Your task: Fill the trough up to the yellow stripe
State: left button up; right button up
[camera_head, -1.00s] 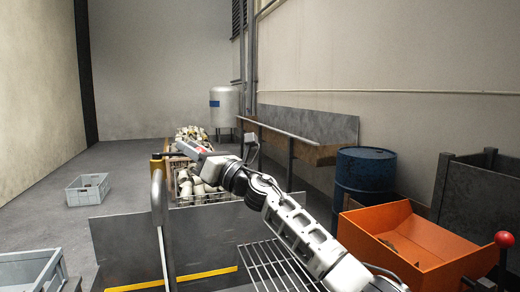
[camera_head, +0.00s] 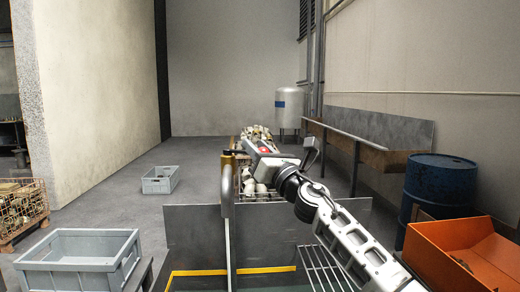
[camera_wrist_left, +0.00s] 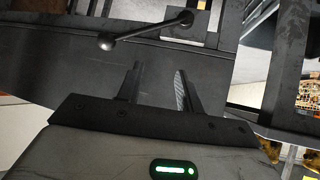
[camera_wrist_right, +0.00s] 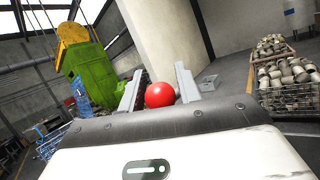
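The trough (camera_head: 192,225) shows at the bottom of the head view as grey metal walls with a yellow stripe (camera_head: 205,272) low inside. A pale upright pipe (camera_head: 228,188) stands over it. A thin pale line runs down below the pipe; I cannot tell whether it is liquid. The fill level is not clear. My right gripper (camera_head: 262,153) is beside the pipe top. In the right wrist view a red ball (camera_wrist_right: 160,95) lies between its fingers with narrow gaps on both sides. My left gripper (camera_wrist_left: 160,88) is open and empty, outside the head view.
A black-knobbed lever (camera_wrist_left: 106,42) lies beyond my left fingers. A grate (camera_head: 322,268) sits right of the trough. An orange tray (camera_head: 425,250) and blue drum (camera_head: 437,185) stand at right. A grey crate (camera_head: 80,262) is at left, a smaller one (camera_head: 160,180) on open floor.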

jog(key=shift+o, duration=0.8)
jog(key=v, duration=1.6)
jog(key=shift+p, duration=0.35)
jog(key=shift+a, duration=0.1)
